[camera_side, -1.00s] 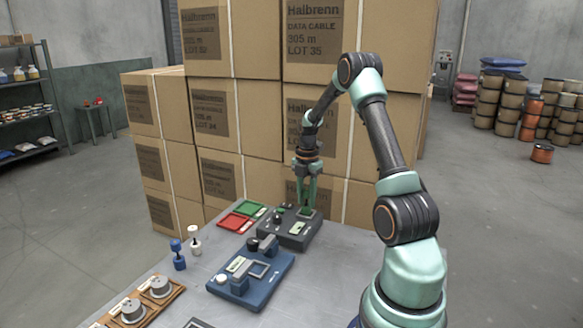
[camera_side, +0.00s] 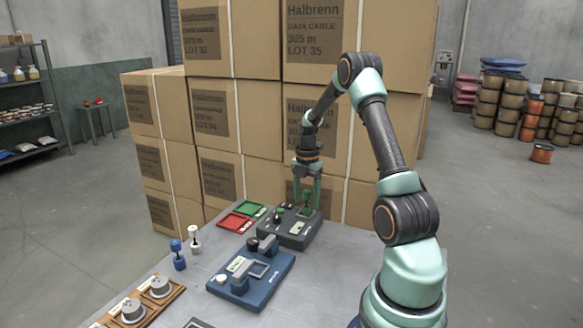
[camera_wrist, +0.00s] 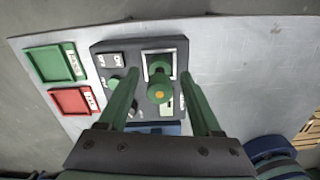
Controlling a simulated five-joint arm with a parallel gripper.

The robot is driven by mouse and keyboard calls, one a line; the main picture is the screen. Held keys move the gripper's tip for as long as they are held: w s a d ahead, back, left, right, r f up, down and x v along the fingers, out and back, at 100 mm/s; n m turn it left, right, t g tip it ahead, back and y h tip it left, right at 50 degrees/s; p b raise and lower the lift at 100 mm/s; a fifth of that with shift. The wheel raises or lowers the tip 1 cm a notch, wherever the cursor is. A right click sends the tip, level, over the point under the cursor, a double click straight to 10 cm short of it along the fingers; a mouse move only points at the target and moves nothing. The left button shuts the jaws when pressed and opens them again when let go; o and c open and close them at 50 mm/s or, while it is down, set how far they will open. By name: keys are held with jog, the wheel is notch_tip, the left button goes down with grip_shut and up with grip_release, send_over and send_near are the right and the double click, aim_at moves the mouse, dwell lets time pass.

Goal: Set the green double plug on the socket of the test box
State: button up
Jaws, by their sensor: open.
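The green double plug (camera_wrist: 160,90) stands on the dark grey test box (camera_side: 290,234), at the silver-framed socket (camera_wrist: 182,45). It looks upright; whether it is fully seated cannot be told. In the side view the plug (camera_side: 307,207) is small and partly hidden by the fingers. My gripper (camera_side: 307,196) is over the box's right part. Its two green fingers are apart on either side of the plug, with gaps visible in the wrist view (camera_wrist: 159,76).
A red tray (camera_side: 236,222) and a green tray (camera_side: 250,208) lie behind the box at left. A blue device (camera_side: 250,278) stands in front of it. Blue (camera_side: 178,256) and white (camera_side: 194,240) pegs stand left, near a wooden spool rack (camera_side: 140,306). Cartons rise behind the table.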

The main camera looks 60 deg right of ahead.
notch_tip(320, 180, up, 12)
jog(key=w+a+r+m+t+h, duration=0.1)
jog(key=w+a+r+m, duration=0.1)
jog(key=a, duration=0.3)
jog(key=w+a+r+m, duration=0.1)
jog(key=a+r+m, duration=0.15)
jog(key=a, duration=0.25)
jog(key=s+a+m+t, duration=0.2)
jog(key=a+m, duration=0.4)
jog(key=a, duration=0.6)
jog(key=s+a+r+m+t+y, duration=0.1)
jog(key=s+a+m, duration=0.3)
jog(key=a, duration=0.8)
jog(key=shift+m+t, duration=0.8)
jog(key=shift+m, duration=0.05)
